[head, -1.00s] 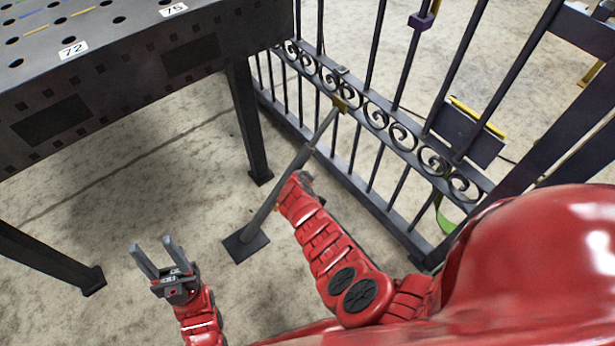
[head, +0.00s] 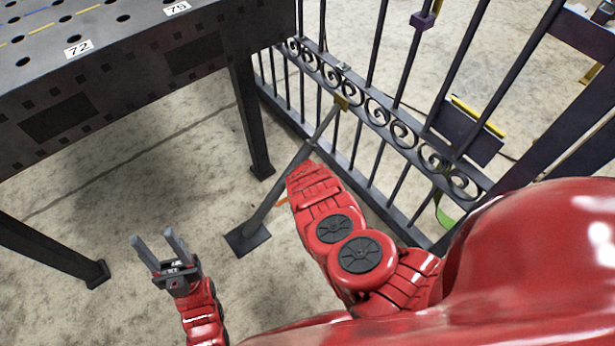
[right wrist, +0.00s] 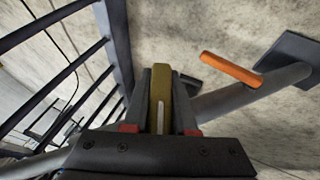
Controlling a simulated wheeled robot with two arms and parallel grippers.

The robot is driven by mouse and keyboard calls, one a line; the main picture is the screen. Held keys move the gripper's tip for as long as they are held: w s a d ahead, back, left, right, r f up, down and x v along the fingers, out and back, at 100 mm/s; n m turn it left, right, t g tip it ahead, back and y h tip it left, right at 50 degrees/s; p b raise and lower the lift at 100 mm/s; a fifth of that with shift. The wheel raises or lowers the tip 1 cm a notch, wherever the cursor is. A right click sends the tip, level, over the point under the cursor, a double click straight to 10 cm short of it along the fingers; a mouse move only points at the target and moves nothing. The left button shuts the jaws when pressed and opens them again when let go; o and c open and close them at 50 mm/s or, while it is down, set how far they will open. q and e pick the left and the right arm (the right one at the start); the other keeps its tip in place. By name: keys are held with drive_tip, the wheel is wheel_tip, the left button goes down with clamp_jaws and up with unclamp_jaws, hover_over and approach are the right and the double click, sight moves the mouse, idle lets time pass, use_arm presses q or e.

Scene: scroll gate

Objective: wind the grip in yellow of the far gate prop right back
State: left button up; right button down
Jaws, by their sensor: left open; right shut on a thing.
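The prop's tube (right wrist: 245,92) passes behind the grip. An orange handle (right wrist: 231,69) sits beside the tube. In the head view my red right forearm hides the right gripper and the yellow grip. My left gripper (head: 160,252) is open and empty above the floor.
The dark gate (head: 400,130) with scrollwork stands along the right. A dark perforated table (head: 130,85) with number labels fills the upper left, its legs reaching the floor. Bare floor lies between the table legs and the prop's foot plate (head: 248,239).

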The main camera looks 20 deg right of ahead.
drive_tip(key=shift+y, duration=0.3)
drive_tip(key=shift+s+f, duration=0.1)
drive_tip(key=shift+s, duration=0.05)
drive_tip(key=shift+g+y+b, duration=0.3)
drive_tip(key=shift+f+m+y+b, duration=0.15)
drive_tip(key=shift+m+y+b, duration=0.15)
drive_tip(key=shift+y+b, duration=0.2)
drive_tip(key=shift+s+a+g+y+b, duration=0.1)
drive_tip(key=shift+a+g+y+b, duration=0.35)
drive_tip(key=shift+y+b, duration=0.2)
drive_tip(key=shift+s, duration=0.1)
